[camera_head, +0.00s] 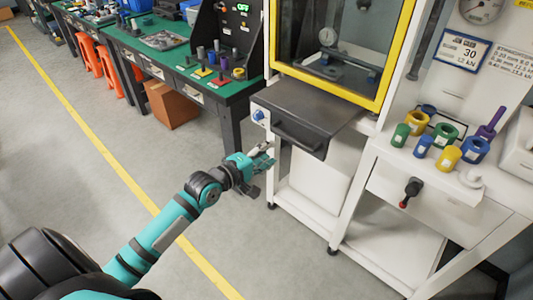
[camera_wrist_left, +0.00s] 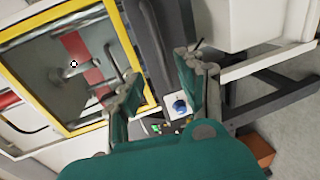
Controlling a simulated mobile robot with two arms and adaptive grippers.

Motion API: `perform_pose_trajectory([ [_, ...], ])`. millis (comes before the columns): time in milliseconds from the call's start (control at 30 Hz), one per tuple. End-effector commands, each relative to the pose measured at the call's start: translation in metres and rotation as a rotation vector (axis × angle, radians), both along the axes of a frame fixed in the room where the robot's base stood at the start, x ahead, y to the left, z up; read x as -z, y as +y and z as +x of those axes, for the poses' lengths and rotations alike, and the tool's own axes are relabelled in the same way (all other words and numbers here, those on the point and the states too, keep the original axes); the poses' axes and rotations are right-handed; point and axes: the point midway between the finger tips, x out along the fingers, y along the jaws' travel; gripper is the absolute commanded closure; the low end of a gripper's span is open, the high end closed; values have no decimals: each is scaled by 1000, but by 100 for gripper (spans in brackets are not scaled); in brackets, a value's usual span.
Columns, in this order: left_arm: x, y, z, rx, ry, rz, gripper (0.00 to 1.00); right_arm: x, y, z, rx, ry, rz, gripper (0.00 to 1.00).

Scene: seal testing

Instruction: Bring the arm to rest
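My left arm (camera_head: 165,228) reaches in from the lower left of the head view. Its left gripper (camera_head: 266,160) hangs in the air in front of the testing machine, near the blue knob (camera_head: 259,115) and the dark drawer handle (camera_head: 297,134). In the left wrist view the gripper (camera_wrist_left: 160,95) has its two fingers well apart with nothing between them. The blue knob (camera_wrist_left: 180,106) shows beyond the fingers, apart from them. My right gripper is in neither view.
The yellow-framed chamber (camera_head: 335,50) stands above the drawer. Coloured cylinders (camera_head: 447,158) stand on the white bench at right, above a lever with a red tip (camera_head: 410,191). A green workbench (camera_head: 225,93) is at the upper left. The grey floor (camera_head: 90,170) is clear.

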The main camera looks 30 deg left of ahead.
Motion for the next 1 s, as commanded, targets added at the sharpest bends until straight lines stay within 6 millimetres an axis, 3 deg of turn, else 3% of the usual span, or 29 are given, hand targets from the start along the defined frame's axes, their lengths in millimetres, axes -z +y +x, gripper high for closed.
perform_pose_trajectory([
  [767, 4, 1, 0, -2, 5, 7, 62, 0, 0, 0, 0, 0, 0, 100],
  [867, 29, 6, -1, -12, 35, 54, 62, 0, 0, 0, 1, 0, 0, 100],
  [967, 81, 16, -7, -22, 102, 160, 62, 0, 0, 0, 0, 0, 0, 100],
  [1000, 109, 20, -13, -21, 138, 220, 62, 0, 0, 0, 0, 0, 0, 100],
])
